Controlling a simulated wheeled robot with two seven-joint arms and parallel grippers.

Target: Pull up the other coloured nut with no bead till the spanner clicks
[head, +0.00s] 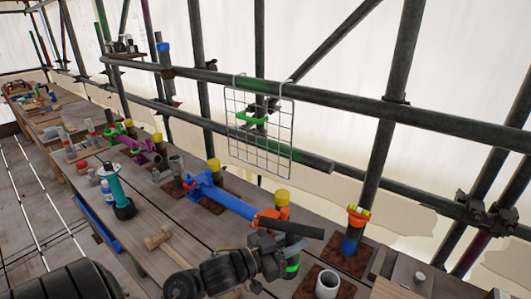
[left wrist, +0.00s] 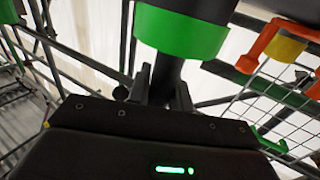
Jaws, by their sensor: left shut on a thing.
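My left gripper (head: 279,244) is shut on a dark round-shafted tool with a bright green band (head: 292,266), perhaps the spanner. In the left wrist view the shaft stands between the fingers, with the green band (left wrist: 180,36) beyond them. An orange clamp (head: 268,218) with a yellow cap (head: 282,197) is just behind the gripper. Farther along the bench are a blue clamp (head: 197,181), a purple clamp (head: 143,147) and a green clamp (head: 113,130). Their nuts and any beads are too small to tell. My right gripper is not in view.
A wire grid (head: 283,150) with a green clamp (head: 250,118) hangs from the rail behind. A blue bar (head: 232,202) runs toward the orange clamp. A teal tool (head: 115,185), a wooden piece (head: 158,238) and a white cup (head: 327,284) stand nearby. Another orange clamp (head: 358,214) is right.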

